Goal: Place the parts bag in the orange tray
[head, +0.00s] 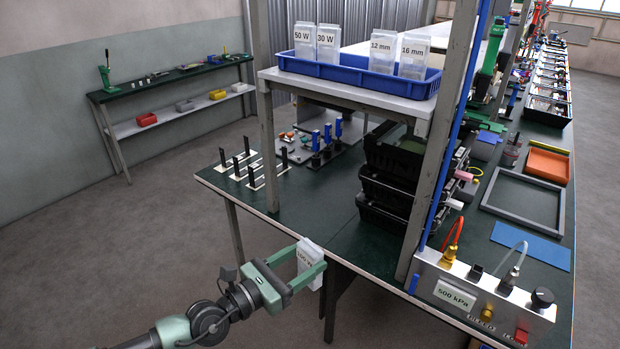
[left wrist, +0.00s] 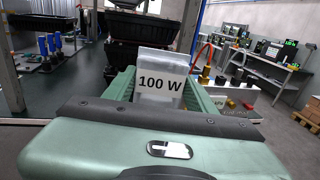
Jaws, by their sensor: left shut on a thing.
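The parts bag (head: 311,256), pale and clear with a label, is in my left gripper (head: 306,265). In the left wrist view the bag (left wrist: 158,65) stands between the green fingers and its label reads "100 W". The gripper is shut on it and holds it in the air in front of the near edge of the green-topped bench. The orange tray (head: 547,166) lies on the bench at the right, far from the gripper, behind a grey frame. My right gripper is not in view.
A blue bin (head: 352,76) with several labelled bags stands on the raised shelf. A grey post (head: 440,140), black stacked bins (head: 388,190) and a 500 kPa panel (head: 480,300) stand between the gripper and the tray. A grey frame (head: 525,201) lies before the tray.

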